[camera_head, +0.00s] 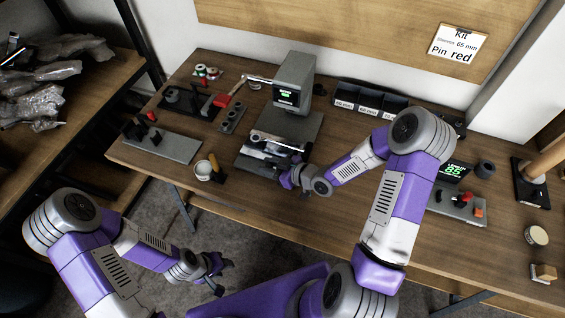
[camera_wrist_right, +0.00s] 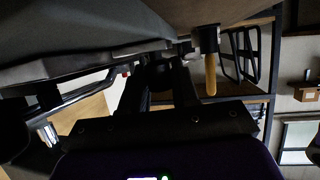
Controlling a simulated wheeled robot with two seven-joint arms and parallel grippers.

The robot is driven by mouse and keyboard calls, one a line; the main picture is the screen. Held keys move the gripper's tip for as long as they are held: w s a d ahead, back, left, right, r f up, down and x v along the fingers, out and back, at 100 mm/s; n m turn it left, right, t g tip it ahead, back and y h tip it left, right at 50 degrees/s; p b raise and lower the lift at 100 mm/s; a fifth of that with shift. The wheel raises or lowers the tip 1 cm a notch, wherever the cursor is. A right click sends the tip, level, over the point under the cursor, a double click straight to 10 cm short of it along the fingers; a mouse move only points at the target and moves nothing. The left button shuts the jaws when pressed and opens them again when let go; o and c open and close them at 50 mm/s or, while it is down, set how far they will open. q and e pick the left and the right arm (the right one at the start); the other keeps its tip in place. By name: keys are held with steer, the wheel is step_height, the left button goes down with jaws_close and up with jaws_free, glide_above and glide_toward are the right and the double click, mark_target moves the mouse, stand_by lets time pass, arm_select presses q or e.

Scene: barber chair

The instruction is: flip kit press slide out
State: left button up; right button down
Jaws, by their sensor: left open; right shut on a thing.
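The grey press (camera_head: 292,82) stands at the back middle of the table, with a small lit green display on its head. At the front of its base is the press slide (camera_head: 246,163), a dark slab with silvery parts (camera_head: 268,139) above it. My right gripper (camera_head: 284,176) is at the slide's front right and shut on what appears to be its front part. In the right wrist view the fingers (camera_wrist_right: 158,92) reach up under a large dark surface (camera_wrist_right: 80,35); the gripped spot is in shadow. My left gripper (camera_head: 217,283) is open and empty over the floor, off the table.
A grey plate (camera_head: 160,143) with black fixtures lies at the table's left. Labelled black bins (camera_head: 368,100) stand behind. A device showing 85 (camera_head: 455,171) is at right. The wall card reads "Kit", "65 mm", "Pin red" (camera_head: 458,46).

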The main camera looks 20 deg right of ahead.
steer(key=shift+s+a+f, duration=0.1)
steer(key=shift+s+a, duration=0.1)
steer(key=shift+a, duration=0.05)
steer(key=c, duration=0.9)
jaws_free()
steer(key=shift+c, duration=0.2)
steer(key=p+v, duration=0.1)
steer(key=v, duration=0.6)
steer(key=shift+s+d+r+p, duration=0.15)
steer(key=shift+d+r+p, duration=0.1)
steer(key=shift+p, duration=0.1)
